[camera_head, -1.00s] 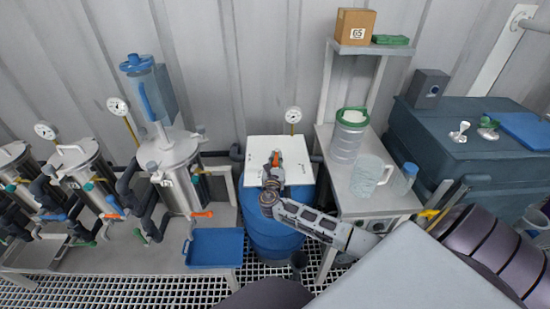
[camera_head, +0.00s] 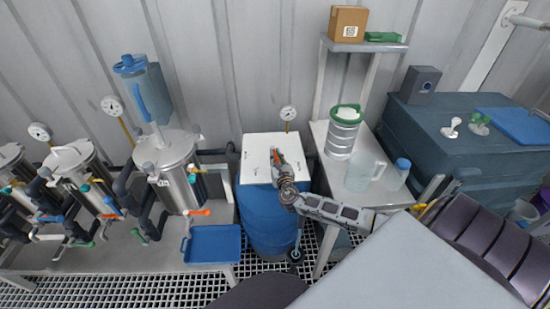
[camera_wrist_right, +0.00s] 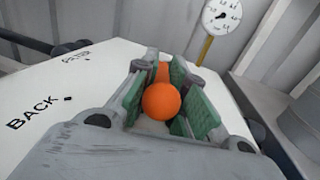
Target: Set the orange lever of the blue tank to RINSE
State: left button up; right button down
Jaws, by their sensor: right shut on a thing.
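The blue tank (camera_head: 268,218) stands on the grating with a square white top plate (camera_head: 254,157). My right gripper (camera_head: 277,156) is over this plate, shut on the orange lever. The lever's round orange knob (camera_wrist_right: 161,101) sits between the green finger pads in the right wrist view, with more orange behind it. The plate (camera_wrist_right: 40,95) there carries the word BACK at the left and another word farther up, which looks like FILTER. No RINSE label shows; the gripper covers part of the plate. My left gripper is not in view.
A pressure gauge (camera_head: 288,113) stands behind the tank, also in the right wrist view (camera_wrist_right: 222,16). A steel side table (camera_head: 345,195) with a jug (camera_head: 362,171) is close on the right. Steel vessels (camera_head: 168,165) and a blue tray (camera_head: 212,244) are at left.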

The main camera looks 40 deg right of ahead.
jog(key=c, duration=1.5)
grip_release()
jog(key=shift+o, duration=0.2)
jog(key=shift+v, duration=1.15)
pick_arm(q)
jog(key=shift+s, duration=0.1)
pick_arm(e)
jog(key=v, duration=0.9)
jog(key=shift+s, duration=0.35)
jog(key=shift+f, duration=0.1)
